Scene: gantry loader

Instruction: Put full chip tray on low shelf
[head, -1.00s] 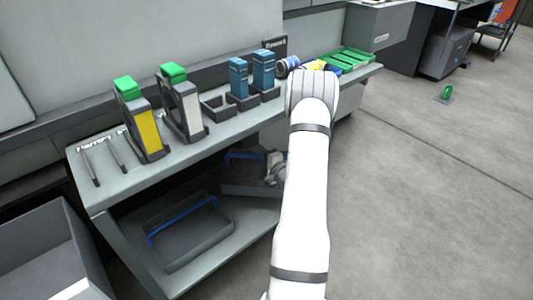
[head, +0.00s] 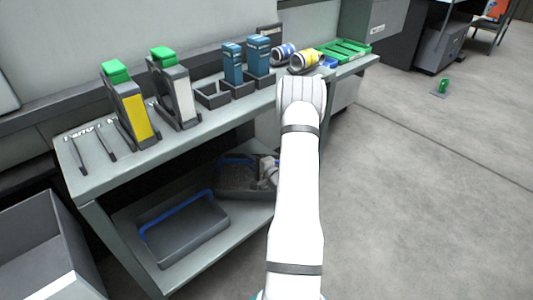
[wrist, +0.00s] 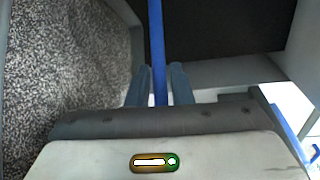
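The full chip tray (head: 238,183) is a dark tray with a blue handle, inside the low space under the bench. In the wrist view its grey chips (wrist: 70,70) fill the left side, and the blue handle (wrist: 157,50) runs between my fingers. My gripper (wrist: 160,88) appears shut on that handle, one finger on each side. In the head view my gripper (head: 268,172) is at the tray's right end, partly hidden by my arm. The low shelf (head: 215,255) is grey. I cannot tell whether the tray rests on it.
A second dark tray (head: 190,238) with a blue handle sits on the shelf, front left. A grey bin (head: 35,250) stands at lower left.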

